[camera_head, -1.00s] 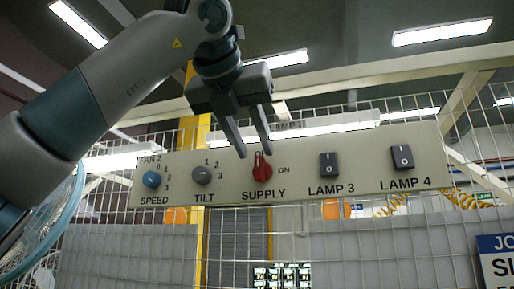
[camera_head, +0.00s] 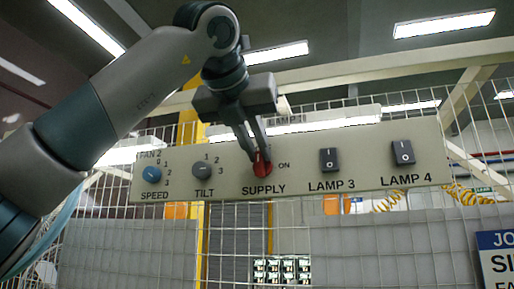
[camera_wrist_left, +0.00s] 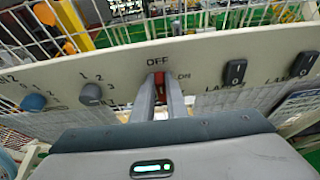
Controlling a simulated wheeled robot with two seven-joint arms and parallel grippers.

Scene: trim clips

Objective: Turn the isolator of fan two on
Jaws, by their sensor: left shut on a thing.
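The red supply switch (camera_head: 262,164) sits in the middle of the beige control panel (camera_head: 292,178), above the word SUPPLY, with ON printed to its right. My left gripper (camera_head: 258,152) reaches down from above and is shut on the red switch. In the left wrist view the two fingers (camera_wrist_left: 160,98) close around the red switch (camera_wrist_left: 159,79), below the word OFF; ON shows to its right. The fingers hide much of the switch, so its exact angle is hard to tell. My right gripper is not in view.
On the panel's left are a blue SPEED knob (camera_head: 152,174) under FAN 2 and a grey TILT knob (camera_head: 202,170). On its right are black rocker switches for LAMP 3 (camera_head: 329,160) and LAMP 4 (camera_head: 403,152). Wire mesh stands behind the panel.

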